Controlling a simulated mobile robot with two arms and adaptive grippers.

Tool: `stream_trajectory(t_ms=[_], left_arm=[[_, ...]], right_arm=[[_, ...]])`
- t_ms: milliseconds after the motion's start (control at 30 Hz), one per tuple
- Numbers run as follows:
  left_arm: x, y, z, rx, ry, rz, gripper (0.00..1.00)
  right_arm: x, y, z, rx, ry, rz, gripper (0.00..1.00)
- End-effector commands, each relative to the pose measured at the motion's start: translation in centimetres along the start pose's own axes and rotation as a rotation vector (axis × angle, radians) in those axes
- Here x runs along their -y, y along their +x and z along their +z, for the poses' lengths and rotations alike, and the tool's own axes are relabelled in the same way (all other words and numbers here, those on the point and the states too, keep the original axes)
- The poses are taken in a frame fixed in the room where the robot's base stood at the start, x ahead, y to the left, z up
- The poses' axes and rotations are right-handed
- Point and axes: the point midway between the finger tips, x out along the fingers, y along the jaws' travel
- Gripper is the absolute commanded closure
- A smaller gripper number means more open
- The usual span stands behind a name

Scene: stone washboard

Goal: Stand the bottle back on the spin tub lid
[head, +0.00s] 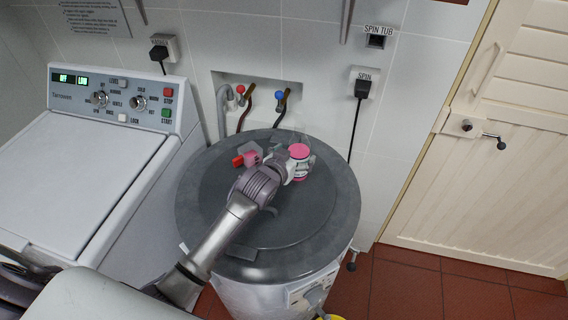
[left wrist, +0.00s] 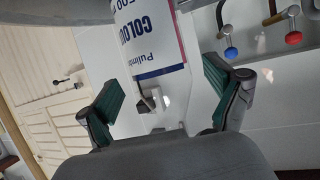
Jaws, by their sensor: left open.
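A white bottle with a pink round end on top (head: 299,151) is over the spin tub lid (head: 230,225), toward its back. In the left wrist view its white label with blue lettering (left wrist: 150,40) fills the top middle. My right gripper is not seen.
A small clear-and-pink object (head: 250,153) with a red end lies on the lid left of my gripper. Red and blue taps (head: 282,95) with hoses are on the wall behind. A washing machine (head: 75,190) is at left; a door (head: 480,200) at right.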

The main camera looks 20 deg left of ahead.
Motion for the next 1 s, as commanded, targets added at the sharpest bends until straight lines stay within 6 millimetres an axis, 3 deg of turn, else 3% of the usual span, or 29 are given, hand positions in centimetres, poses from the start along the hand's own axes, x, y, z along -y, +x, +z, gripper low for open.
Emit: stream_trajectory(t_ms=[200, 400, 600, 1000], left_arm=[[0.0, -4.5, 0.2, -0.001, 0.000, 0.000, 0.09], [0.0, -7.5, 0.1, 0.000, 0.000, 0.000, 0.09], [0.0, -8.8, 0.0, 0.000, 0.000, -0.001, 0.09], [0.0, -8.9, 0.0, 0.000, 0.000, -0.001, 0.09]], right_arm=[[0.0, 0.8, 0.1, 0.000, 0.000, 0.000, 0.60], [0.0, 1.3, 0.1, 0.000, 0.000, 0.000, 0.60], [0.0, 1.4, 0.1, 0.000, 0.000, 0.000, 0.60], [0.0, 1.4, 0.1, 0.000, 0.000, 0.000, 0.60]])
